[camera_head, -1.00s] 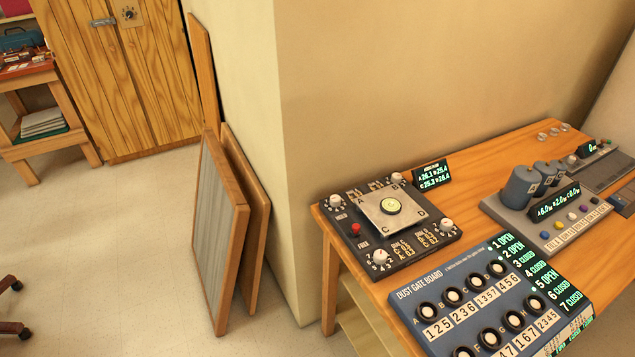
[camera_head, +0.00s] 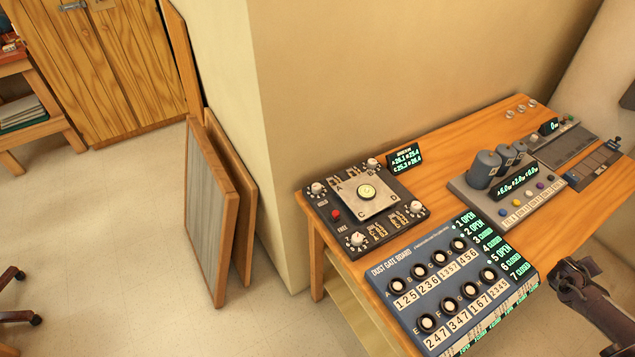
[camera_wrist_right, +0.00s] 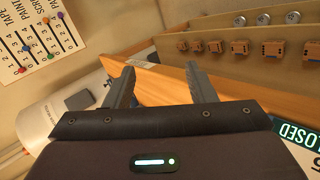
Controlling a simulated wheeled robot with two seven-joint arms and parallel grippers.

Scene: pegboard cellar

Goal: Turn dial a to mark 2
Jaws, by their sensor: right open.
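A black panel (camera_head: 335,222) with a square metal plate lettered A to D stands at the table's left end. A pale round dial (camera_head: 317,188) sits near the plate's letter A, and similar dials sit near the other letters. Its pointer and marks are too small to read. My right arm comes in at the lower right, with its dark end (camera_head: 575,277) beside the dust gate board, well away from the panel. In the wrist view my right gripper (camera_wrist_right: 163,85) is open, with nothing between its fingers. My left gripper is out of view.
The blue dust gate board (camera_head: 402,257) with several round buttons stands in front of the panel. A grey unit with cylinders (camera_head: 487,168) stands to the right. A small display (camera_head: 404,157) is behind the panel. Framed boards (camera_head: 208,210) lean against the wall at left.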

